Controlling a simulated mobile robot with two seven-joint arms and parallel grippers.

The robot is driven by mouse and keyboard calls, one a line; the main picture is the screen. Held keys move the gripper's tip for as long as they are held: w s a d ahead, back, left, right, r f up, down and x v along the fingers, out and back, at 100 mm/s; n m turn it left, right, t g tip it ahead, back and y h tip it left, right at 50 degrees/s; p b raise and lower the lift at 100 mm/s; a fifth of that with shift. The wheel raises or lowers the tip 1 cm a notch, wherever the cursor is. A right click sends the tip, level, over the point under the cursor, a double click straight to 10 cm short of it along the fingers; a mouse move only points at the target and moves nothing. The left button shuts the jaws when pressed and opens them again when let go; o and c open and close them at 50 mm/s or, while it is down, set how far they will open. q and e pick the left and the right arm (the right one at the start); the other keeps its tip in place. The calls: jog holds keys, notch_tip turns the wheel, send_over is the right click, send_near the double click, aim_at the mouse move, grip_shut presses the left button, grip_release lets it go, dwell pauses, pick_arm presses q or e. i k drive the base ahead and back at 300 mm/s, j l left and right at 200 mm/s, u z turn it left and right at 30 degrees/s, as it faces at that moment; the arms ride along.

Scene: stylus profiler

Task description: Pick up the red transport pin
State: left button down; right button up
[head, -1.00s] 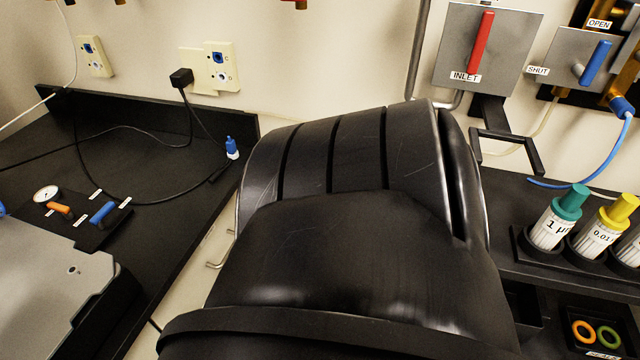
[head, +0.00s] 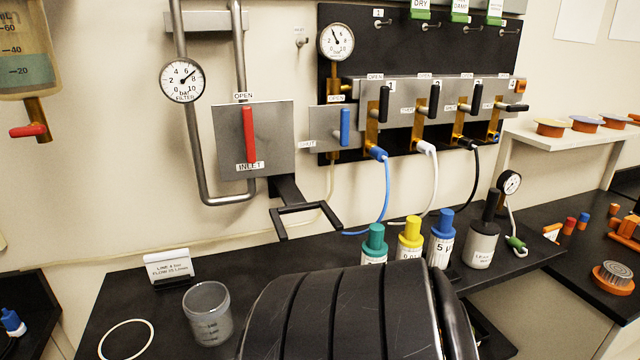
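I cannot make out a red transport pin in the head view. Neither of my grippers is in view. A large black rounded part with grooves, probably a link of my own arm, fills the bottom middle and hides the bench behind it. The red things I can see are a red lever (head: 249,135) on the INLET panel, a red valve handle (head: 28,131) under a tank at the far left, and a small red-capped item (head: 570,225) on the right bench.
A clear beaker (head: 208,313) and a white ring (head: 127,340) are on the black bench. Several capped bottles, including a yellow-capped one (head: 411,238), stand behind the black part. A black bracket (head: 306,210) juts out below the INLET panel. A pale shelf (head: 560,140) holds orange dishes.

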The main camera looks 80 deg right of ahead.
aim_at(570, 222)
jog(key=z, duration=3.4)
